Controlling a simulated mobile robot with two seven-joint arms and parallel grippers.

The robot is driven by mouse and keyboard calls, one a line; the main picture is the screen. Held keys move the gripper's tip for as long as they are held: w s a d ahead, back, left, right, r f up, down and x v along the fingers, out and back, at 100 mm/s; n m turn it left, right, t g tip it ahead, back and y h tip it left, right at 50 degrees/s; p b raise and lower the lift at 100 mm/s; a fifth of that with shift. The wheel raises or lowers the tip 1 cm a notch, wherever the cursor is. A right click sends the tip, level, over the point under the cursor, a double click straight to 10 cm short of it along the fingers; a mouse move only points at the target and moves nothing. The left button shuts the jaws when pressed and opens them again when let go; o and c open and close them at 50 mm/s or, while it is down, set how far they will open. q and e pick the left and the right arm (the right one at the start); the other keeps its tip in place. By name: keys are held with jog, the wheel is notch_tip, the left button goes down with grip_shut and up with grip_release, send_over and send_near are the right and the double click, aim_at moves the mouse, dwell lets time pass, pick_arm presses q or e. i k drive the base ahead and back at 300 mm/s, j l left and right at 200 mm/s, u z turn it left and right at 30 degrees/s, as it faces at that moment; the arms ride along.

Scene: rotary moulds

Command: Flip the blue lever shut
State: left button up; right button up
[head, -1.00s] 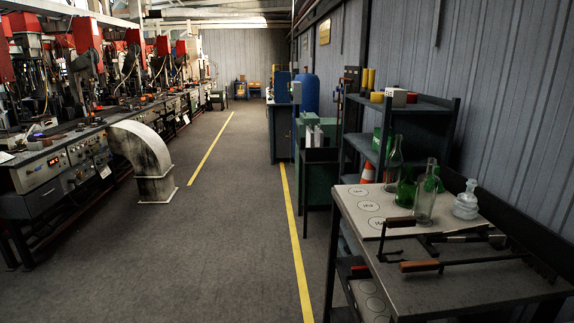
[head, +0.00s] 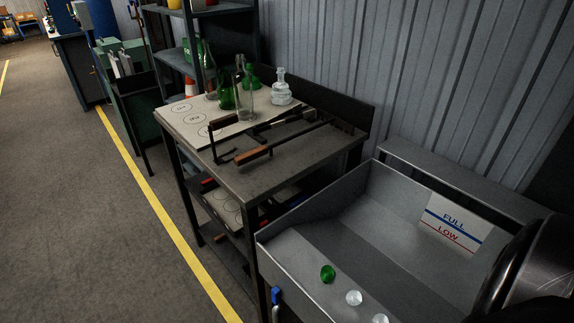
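A small blue lever (head: 275,296) shows in the head view near the bottom edge, on the outer left side of a grey metal bin (head: 310,229). It stands roughly upright beside the bin's front corner, and its lower part runs towards the bottom of the picture. I cannot tell whether it is open or shut. Neither of my grippers is in view.
The bin holds a green lump (head: 328,273), clear lumps (head: 354,297) and a FULL/LOW label (head: 455,222). A dark rounded metal thing (head: 535,262) is at the right. A work table (head: 290,172) with bottles and tools stands behind. The floor at left is clear.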

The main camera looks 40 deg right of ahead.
aim_at(275, 292)
jog(key=k+l+z, duration=0.15)
jog(key=z, duration=0.7)
jog(key=i+j+z, duration=0.1)
jog(key=j, duration=0.55)
jog(key=i+j+z, duration=0.1)
jog(key=j, duration=0.5)
jog(key=i+j+z, duration=0.15)
jog(key=j, duration=0.5)
jog(key=k, duration=0.05)
